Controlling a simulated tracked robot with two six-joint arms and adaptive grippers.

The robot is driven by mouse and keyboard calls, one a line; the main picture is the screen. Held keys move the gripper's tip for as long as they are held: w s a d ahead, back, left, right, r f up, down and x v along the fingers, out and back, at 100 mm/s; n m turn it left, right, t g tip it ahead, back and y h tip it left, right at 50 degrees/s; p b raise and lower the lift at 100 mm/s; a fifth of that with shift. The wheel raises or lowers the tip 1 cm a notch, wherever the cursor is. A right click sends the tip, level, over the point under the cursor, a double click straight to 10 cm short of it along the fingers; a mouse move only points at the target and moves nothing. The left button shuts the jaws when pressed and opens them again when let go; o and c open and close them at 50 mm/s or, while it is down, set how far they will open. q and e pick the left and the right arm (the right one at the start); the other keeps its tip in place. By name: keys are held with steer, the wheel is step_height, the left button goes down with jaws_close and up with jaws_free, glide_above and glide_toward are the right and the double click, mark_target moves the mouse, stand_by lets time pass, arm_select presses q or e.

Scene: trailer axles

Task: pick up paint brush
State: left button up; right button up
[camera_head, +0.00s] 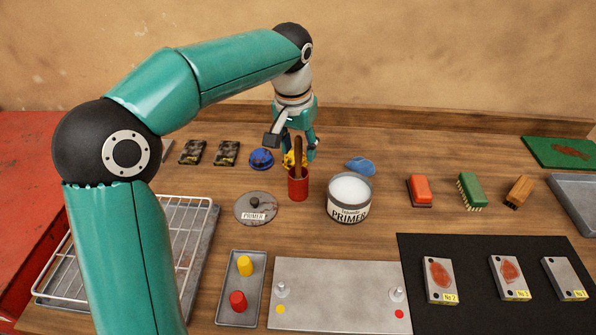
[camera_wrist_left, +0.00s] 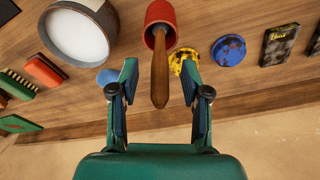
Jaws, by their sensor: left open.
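The paint brush shows as a brown wooden handle (camera_head: 298,152) standing up out of a red cup (camera_head: 298,186) in the head view. In the left wrist view the handle (camera_wrist_left: 160,70) points toward the camera from the red cup (camera_wrist_left: 160,22), and its bristles are hidden inside the cup. My left gripper (camera_head: 300,150) is behind the cup in the head view, its fingers pointing down. In the left wrist view the open fingers (camera_wrist_left: 160,82) stand on either side of the handle, with a gap on both sides. My right gripper is not in view.
A primer can (camera_head: 349,212) stands right of the cup, and its lid (camera_head: 255,213) lies to the front left. Blue and yellow round pieces (camera_wrist_left: 228,50) (camera_wrist_left: 181,60) lie close by. A wire rack (camera_head: 190,230) is at left. A black mat (camera_head: 470,300) with labelled blocks is at right.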

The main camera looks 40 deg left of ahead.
arm_select(q)
steer(key=shift+w+f, duration=0.2)
steer(key=shift+f, duration=0.8)
jaws_close()
